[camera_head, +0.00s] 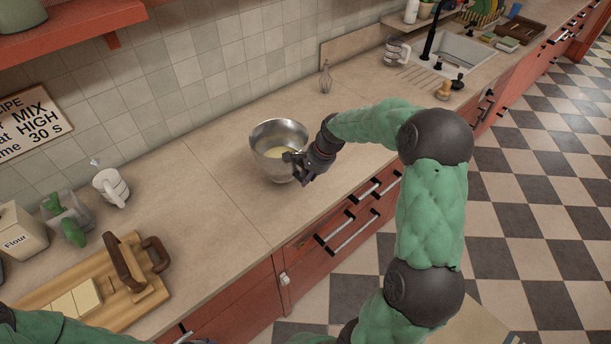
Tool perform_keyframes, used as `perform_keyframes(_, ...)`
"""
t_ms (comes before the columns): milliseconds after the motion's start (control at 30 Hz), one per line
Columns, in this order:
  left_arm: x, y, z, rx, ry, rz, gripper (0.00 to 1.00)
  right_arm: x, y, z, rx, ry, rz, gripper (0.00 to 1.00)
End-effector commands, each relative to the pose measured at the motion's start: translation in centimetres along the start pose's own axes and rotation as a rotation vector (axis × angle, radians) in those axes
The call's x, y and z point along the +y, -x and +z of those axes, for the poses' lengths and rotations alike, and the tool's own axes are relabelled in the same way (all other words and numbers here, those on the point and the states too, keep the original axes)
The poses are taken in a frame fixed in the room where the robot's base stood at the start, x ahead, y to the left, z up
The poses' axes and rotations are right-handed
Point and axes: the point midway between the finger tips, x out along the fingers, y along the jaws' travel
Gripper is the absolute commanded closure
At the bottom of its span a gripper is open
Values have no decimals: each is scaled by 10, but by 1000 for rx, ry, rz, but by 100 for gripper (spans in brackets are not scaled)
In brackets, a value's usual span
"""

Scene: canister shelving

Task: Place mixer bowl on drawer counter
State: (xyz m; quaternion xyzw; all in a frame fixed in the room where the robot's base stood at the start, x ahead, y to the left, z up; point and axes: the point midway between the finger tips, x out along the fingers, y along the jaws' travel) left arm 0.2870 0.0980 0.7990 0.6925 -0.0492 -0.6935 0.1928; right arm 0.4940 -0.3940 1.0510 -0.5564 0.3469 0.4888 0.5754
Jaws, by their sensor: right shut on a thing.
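The mixer bowl (272,135) is a shiny metal bowl with something pale yellow inside. It is upright at the counter (215,232) above the red drawers (350,217); I cannot tell whether its base touches the surface. My right gripper (291,160) is shut on the bowl's near right rim. Its fingers partly hide the rim there. My left gripper is not in view; only part of my green left arm shows at the bottom left corner.
The sink (455,55) is at the back right. Counter left of the bowl is clear.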

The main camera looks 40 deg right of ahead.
Motion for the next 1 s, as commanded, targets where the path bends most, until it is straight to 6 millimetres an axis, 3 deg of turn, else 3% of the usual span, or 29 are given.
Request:
perform_keyframes(300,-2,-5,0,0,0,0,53,6,-29,-12,4,-1,-6,100)
perform_keyframes(567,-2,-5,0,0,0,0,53,8,-33,-13,5,0,-6,100)
perform_keyframes(600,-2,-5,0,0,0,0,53,11,-36,-11,-1,-1,3,67)
perform_keyframes(667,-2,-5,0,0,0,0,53,11,-36,-11,-1,-1,3,50)
perform_keyframes(1000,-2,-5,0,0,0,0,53,10,-35,-11,0,-1,1,48)
